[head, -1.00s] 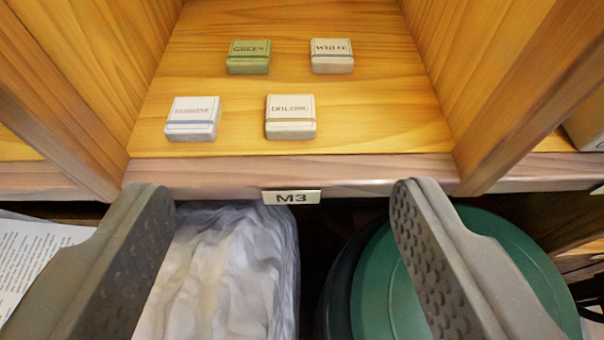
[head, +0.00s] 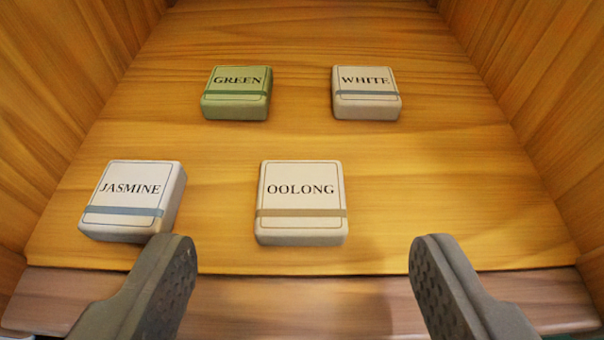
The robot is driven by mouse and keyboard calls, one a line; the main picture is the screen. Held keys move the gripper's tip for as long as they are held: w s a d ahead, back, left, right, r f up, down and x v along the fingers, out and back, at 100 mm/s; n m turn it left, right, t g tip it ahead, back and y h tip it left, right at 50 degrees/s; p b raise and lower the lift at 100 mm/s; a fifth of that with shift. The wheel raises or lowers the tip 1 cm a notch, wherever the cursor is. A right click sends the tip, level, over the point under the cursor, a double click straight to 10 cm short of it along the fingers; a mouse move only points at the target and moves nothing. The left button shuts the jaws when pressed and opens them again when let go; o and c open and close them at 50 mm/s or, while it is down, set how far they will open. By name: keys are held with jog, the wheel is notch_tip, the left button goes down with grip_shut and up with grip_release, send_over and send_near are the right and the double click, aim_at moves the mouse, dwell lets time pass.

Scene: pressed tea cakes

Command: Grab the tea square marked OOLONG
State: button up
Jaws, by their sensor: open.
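The tea square marked OOLONG (head: 300,203) lies flat on the wooden shelf. My gripper (head: 300,255) is open and empty, with one finger at the lower left and one at the lower right.
A green GREEN square (head: 237,93) and a pale WHITE square (head: 366,93) lie in the back row. Wooden walls (head: 55,100) stand on both sides of the shelf (head: 460,190). The shelf is bare to the right of OOLONG. Its front edge (head: 300,305) runs below the fingertips.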

aim_at(300, 198)
jog(key=x, duration=0.1)
jog(key=b+x, duration=0.1)
jog(key=x, duration=0.1)
jog(key=shift+a+f, duration=0.1)
jog(key=shift+f, duration=0.3)
jog(key=shift+x, duration=0.75)
jog(key=c, duration=1.1)
jog(key=shift+o, duration=0.2)
jog(key=shift+r, duration=0.1)
